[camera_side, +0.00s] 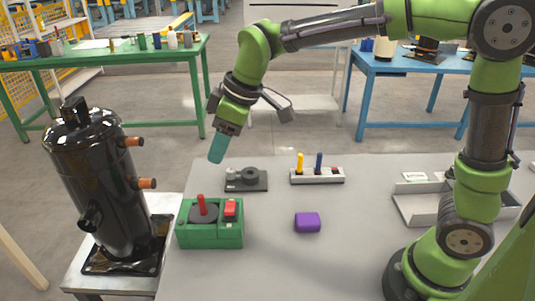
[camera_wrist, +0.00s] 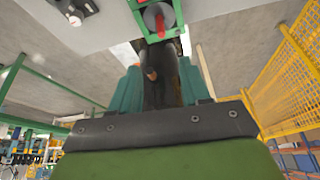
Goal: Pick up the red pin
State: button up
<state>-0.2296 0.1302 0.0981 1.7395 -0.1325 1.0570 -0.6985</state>
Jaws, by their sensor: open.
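The red pin (camera_side: 201,204) stands upright on a round dark disc on top of a green box (camera_side: 210,236). A red block (camera_side: 231,208) sits beside it on the same box. My gripper (camera_side: 217,148) has teal fingers and hangs tilted in the air, above and behind the green box, apart from the pin. In the wrist view, my gripper (camera_wrist: 158,70) shows its two teal fingers spread with nothing held between them. The green box (camera_wrist: 138,18) and the red pin (camera_wrist: 159,24) show at the top of that view, beyond the fingertips.
A grey fixture (camera_side: 246,181) lies behind the green box. A rack (camera_side: 317,176) holds a yellow and a blue pin. A purple block (camera_side: 307,222) and a grey tray (camera_side: 420,205) are to the right.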

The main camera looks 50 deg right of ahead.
aim_at(203, 196)
jog(key=x, duration=1.6)
jog(key=shift+s+a+f, duration=0.1)
jog(key=shift+s+f, duration=0.05)
jog(key=shift+f, duration=0.35)
grip_shut()
